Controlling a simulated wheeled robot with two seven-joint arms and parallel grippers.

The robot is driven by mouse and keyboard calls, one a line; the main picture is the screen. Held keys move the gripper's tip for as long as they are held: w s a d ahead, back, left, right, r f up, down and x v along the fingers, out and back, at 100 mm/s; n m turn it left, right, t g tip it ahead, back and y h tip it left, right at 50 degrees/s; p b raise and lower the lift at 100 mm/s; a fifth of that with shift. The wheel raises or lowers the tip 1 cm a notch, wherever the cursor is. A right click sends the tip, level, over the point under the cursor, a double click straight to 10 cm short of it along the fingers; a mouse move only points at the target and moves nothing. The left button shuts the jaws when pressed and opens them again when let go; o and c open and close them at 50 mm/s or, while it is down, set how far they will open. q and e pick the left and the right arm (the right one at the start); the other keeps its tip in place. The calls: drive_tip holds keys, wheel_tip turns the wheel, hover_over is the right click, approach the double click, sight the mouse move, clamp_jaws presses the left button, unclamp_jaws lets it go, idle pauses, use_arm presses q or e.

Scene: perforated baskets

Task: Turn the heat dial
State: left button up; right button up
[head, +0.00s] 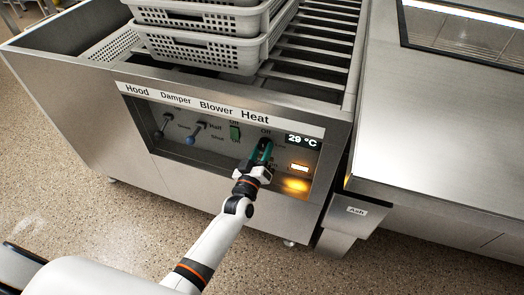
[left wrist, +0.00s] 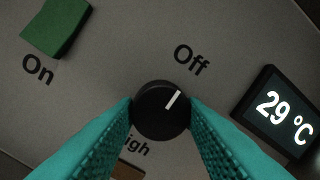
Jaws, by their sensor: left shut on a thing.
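The heat dial (left wrist: 160,110) is a round black knob with a white mark. In the left wrist view the mark points up and slightly right, toward the word "Off". "High" is partly hidden below the dial. The teal fingers of my left gripper (left wrist: 161,112) touch the dial on both sides, shut on it. In the head view my left gripper (head: 262,155) is at the panel under the "Heat" label and covers most of the dial. My right gripper is not in view.
The display (left wrist: 279,112) reads 29 °C. A green blower switch (left wrist: 56,26) and two levers sit left of the dial. An amber light (head: 296,185) glows below right. Stacked perforated baskets (head: 205,50) stand on the rails above. An "Ash" box (head: 352,212) juts out at right.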

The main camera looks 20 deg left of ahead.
use_arm(q)
drive_tip(key=shift+f, duration=0.1)
drive_tip(key=o, duration=1)
drive_tip(key=shift+s, duration=0.2)
drive_tip(key=s+f+p, duration=0.1)
drive_tip(key=s, duration=1)
drive_tip(key=shift+s+a+p, duration=0.15)
drive_tip(key=shift+s+p, duration=0.15)
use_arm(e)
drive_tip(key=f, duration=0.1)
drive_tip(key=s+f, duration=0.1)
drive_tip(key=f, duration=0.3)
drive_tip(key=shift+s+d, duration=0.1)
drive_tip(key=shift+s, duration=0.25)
use_arm(q)
drive_tip(key=shift+f, duration=0.15)
